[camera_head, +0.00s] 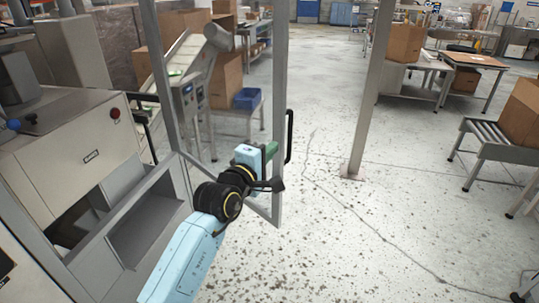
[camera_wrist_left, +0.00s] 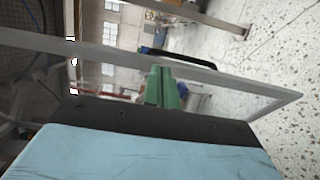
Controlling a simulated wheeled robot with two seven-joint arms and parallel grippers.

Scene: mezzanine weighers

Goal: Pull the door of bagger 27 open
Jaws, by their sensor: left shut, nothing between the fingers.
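The bagger (camera_head: 85,160), a pale machine, stands at the left with its front cavity exposed; its number cannot be read. Its grey-framed, see-through door (camera_head: 279,80) stands swung out from the machine. A black bar handle (camera_head: 289,137) is on the far side of the door's free edge; it also shows in the left wrist view (camera_wrist_left: 178,58), beyond the frame bar (camera_wrist_left: 230,80). My left gripper (camera_head: 270,150) has green fingers, shut and empty, on the machine side of the door by the free-edge bar. Whether the fingertips (camera_wrist_left: 164,88) touch it cannot be told. My right gripper is out of view.
A grey post (camera_head: 370,90) stands on the floor right of the door. Benches (camera_head: 470,62) with cardboard boxes and a roller conveyor (camera_head: 490,130) are farther right. The speckled floor (camera_head: 350,230) between is clear. A sloped conveyor (camera_head: 185,60) stands behind the door.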

